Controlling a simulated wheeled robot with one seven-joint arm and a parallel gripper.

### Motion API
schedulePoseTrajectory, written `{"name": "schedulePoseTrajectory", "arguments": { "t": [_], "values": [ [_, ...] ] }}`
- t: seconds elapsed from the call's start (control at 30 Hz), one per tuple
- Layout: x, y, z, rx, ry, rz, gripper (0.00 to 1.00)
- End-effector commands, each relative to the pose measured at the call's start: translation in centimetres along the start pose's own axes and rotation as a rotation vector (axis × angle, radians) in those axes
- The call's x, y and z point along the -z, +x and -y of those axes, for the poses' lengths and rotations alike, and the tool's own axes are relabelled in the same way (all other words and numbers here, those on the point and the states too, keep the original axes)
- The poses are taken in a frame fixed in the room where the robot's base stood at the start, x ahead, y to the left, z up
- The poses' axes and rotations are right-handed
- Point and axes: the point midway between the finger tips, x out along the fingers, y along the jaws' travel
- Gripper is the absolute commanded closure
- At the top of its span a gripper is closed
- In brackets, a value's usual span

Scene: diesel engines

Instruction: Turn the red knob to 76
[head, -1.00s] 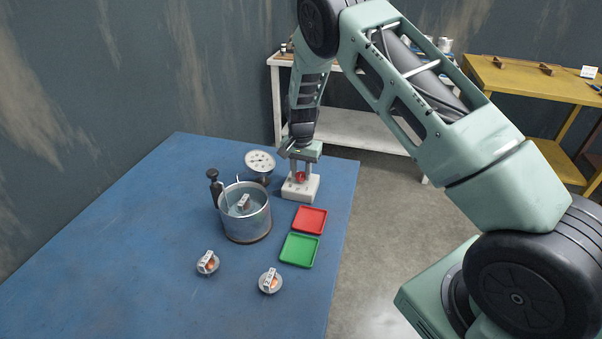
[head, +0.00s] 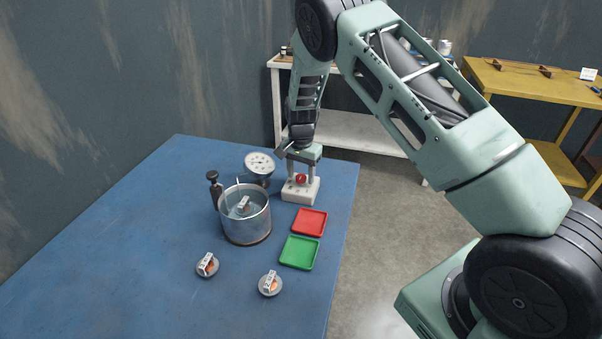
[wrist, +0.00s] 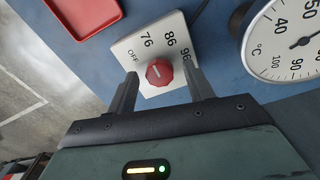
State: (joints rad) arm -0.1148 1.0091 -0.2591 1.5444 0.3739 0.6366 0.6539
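The red knob (wrist: 159,72) sits on a white control box (head: 300,193) near the table's far right edge; the knob also shows in the head view (head: 300,178). Its face (wrist: 134,50) is marked OFF, 76, 86 and 96. A short white line on the knob points up, roughly toward 76; its exact angle is hard to read. My gripper (wrist: 160,70) is open over the box, with one finger on each side of the knob. In the wrist view there is a gap between the knob and each finger.
A round °C gauge (head: 259,165) stands left of the box, behind a metal pot (head: 247,222) of liquid. Red (head: 309,222) and green (head: 299,252) trays lie in front of the box. Two small round parts (head: 207,265) (head: 270,283) lie nearer. The table's left side is clear.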

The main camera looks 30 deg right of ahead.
Motion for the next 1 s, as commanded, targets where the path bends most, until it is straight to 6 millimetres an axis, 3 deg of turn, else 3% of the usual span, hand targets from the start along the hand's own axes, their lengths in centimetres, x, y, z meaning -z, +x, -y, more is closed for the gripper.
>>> {"name": "schedulePoseTrajectory", "arguments": {
  "t": [0.23,0.37,1.0],
  "values": [
    [0.0,-0.2,0.0,0.0,0.0,0.0,0.48],
    [0.1,-1.6,0.1,0.003,0.001,-0.002,0.48],
    [0.0,-15.3,0.1,0.003,0.0,-0.002,0.48]
  ]
}}
